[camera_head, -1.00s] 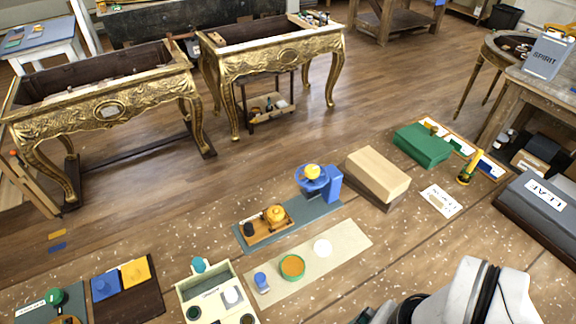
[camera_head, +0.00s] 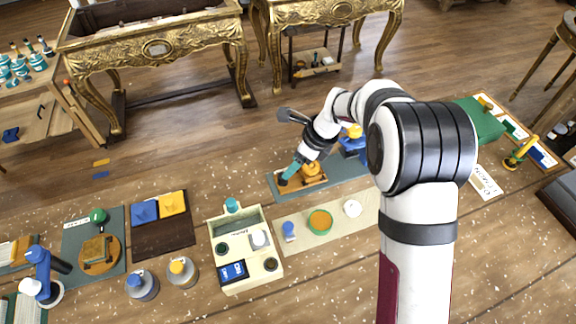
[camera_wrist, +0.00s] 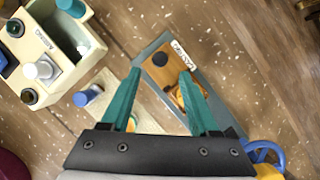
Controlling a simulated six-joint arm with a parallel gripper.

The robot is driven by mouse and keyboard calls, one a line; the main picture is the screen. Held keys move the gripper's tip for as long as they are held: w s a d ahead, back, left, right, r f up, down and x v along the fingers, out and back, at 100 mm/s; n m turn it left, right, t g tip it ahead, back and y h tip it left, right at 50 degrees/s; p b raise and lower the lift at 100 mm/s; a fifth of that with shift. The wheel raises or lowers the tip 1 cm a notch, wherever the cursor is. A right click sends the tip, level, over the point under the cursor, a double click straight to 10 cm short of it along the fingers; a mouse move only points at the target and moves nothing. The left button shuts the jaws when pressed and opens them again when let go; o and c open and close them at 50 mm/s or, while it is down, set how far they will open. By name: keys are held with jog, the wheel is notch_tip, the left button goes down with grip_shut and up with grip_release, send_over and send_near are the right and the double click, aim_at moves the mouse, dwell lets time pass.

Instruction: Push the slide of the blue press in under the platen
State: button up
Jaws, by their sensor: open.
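The blue press (camera_head: 350,148) stands at the far end of a grey-blue base (camera_head: 277,189), partly hidden by my arm in the head view. Its blue wheel (camera_wrist: 263,150) shows at the lower right of the wrist view. The wooden slide (camera_head: 316,182) lies on the base, out to the left of the press. It carries a dark knob (camera_wrist: 160,59) at its outer end and an orange round piece (camera_head: 310,169). My gripper (camera_head: 288,172) is open and empty at the slide's outer end.
A cream box (camera_head: 222,250) stands left of the base. A pale mat (camera_head: 336,219) with a blue piece, a green-rimmed orange disc and a white disc lies in front. A green block (camera_head: 480,118) sits to the right. Floor behind the base is clear.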

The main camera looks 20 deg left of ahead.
aim_at(300, 175)
jog(key=x, duration=0.7)
jog(key=shift+f, duration=0.15)
grip_shut()
dwell(1.1)
